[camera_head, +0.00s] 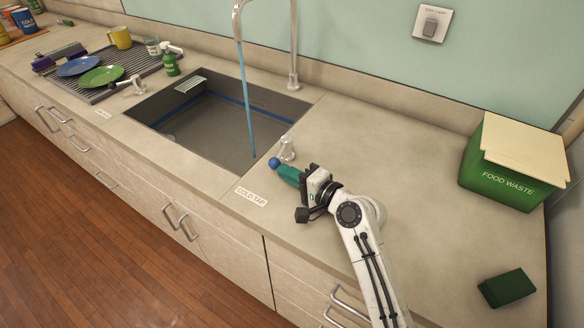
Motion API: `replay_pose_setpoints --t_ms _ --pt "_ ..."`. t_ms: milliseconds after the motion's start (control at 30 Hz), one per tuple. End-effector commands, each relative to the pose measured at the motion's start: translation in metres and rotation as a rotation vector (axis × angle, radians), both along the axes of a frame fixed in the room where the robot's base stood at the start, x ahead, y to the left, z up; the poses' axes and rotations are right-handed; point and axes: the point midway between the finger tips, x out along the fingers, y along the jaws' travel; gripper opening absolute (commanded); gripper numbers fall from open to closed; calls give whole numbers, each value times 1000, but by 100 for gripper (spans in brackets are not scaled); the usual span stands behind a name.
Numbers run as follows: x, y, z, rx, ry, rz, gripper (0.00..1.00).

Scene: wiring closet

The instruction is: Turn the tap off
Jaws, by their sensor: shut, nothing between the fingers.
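The tall silver tap (293,50) stands behind the sink (215,85), and a blue stream of water (247,105) runs from its spout into the basin. A small clear-and-silver tap handle (287,148) with a blue ball knob (274,163) stands on the counter right of the sink, near a label reading "COLD TAP" (251,197). My gripper (283,172) is shut and empty, its teal fingers right at the blue knob. I cannot tell whether they touch it. Another lever handle (127,86) is left of the sink.
A green food waste bin (500,185) and a dark green sponge (507,288) are on the counter at right. The counter behind my arm is clear.

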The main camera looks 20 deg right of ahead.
Motion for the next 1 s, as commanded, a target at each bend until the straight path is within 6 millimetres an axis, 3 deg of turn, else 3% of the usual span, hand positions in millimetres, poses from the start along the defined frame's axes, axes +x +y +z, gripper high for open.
replay_pose_setpoints --t_ms 200,700,1000 --pt "5 15 5 -1 2 -103 0" --pt "33 50 1 1 -1 -100 0" --pt "48 60 1 0 0 -100 0"
